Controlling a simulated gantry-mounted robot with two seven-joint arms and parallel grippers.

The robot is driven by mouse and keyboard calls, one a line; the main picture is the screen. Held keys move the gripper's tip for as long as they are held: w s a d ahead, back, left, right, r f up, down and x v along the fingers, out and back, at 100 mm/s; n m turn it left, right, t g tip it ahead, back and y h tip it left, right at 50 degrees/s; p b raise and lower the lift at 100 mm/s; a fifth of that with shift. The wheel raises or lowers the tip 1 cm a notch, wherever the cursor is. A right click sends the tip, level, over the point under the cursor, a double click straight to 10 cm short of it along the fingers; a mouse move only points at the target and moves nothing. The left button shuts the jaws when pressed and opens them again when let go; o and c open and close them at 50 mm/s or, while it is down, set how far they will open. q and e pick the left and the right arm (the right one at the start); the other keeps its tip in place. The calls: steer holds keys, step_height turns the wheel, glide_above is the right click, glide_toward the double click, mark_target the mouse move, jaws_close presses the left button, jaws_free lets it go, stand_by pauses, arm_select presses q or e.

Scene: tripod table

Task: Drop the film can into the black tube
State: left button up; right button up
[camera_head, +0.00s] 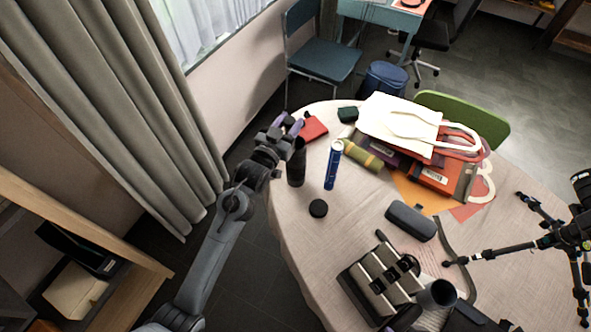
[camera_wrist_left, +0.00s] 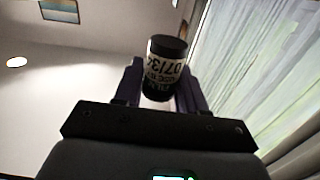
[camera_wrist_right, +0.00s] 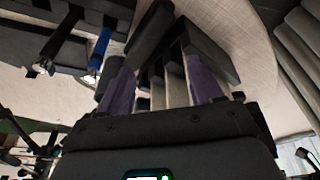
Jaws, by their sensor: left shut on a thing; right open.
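The film can (camera_wrist_left: 164,75) is a small dark cylinder with a pale printed label and a black lid. My left gripper (camera_head: 289,121) is shut on it; in the left wrist view the can stands between the purple fingers (camera_wrist_left: 160,88). In the head view the can is hard to make out. The black tube (camera_head: 296,170) stands upright on the table near its left edge. My left gripper shows just above the tube's top in the picture; I cannot tell the gap. My right gripper (camera_wrist_right: 160,90) is open, with a black and beige slatted object in view beyond its fingers.
A blue can (camera_head: 332,168) stands right of the tube, and a round black lid (camera_head: 318,208) lies in front. A red box (camera_head: 313,128), bags (camera_head: 400,125), a dark case (camera_head: 411,221), the slatted object (camera_head: 380,283) and a tripod (camera_head: 550,240) occupy the table.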

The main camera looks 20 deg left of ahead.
arm_select(q)
steer(key=shift+f, duration=0.25)
steer(key=o, duration=1.1)
steer(key=shift+s, duration=0.1)
steer(key=s+a, duration=0.1)
steer(key=s, duration=0.9)
steer(key=shift+s+a, duration=0.2)
steer(key=shift+s, duration=0.05)
